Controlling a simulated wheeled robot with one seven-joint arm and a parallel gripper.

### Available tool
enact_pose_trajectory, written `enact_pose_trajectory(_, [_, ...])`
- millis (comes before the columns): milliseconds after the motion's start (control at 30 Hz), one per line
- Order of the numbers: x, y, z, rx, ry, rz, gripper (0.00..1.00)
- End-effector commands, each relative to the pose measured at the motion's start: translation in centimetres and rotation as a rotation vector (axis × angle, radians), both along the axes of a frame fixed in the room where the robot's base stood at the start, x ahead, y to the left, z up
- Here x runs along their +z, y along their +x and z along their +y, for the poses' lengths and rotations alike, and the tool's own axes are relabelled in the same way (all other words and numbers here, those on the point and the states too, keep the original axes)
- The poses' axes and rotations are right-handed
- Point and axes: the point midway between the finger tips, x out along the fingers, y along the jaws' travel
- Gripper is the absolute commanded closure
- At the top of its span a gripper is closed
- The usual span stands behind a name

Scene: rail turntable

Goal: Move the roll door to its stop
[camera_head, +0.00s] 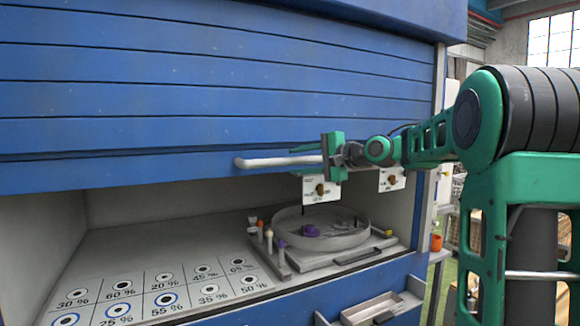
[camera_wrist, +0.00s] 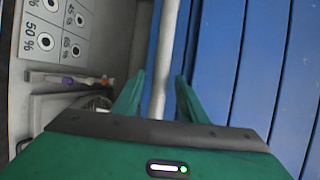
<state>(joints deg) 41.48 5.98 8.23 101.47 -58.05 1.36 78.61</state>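The blue slatted roll door (camera_head: 200,88) covers the upper part of the cabinet front, and the space below its lower edge is open. Its white handle bar (camera_head: 272,162) runs along the lower edge and also shows in the wrist view (camera_wrist: 166,45). My gripper (camera_head: 327,158) is at the right part of the bar. In the wrist view the two green fingers (camera_wrist: 158,92) stand on either side of the bar with gaps visible, so it looks open around the bar. The bar's right end is hidden behind my gripper.
Inside the cabinet are a round turntable tray (camera_head: 350,240) with a purple piece, small coloured vials (camera_head: 268,240), and a floor panel marked with percentages (camera_head: 165,290). A drawer (camera_head: 380,310) sits below. An orange cup (camera_head: 436,242) stands outside at the right.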

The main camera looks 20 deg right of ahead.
Motion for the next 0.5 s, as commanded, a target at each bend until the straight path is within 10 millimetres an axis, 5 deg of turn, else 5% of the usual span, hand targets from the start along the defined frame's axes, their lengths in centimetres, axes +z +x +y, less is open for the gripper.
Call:
enact_pose_trajectory(200, [0.7, -3.7, -2.0, -0.003, -0.001, 0.001, 0.61])
enact_pose_trajectory(500, [1.2, -6.3, -3.2, -0.001, -0.001, 0.001, 0.61])
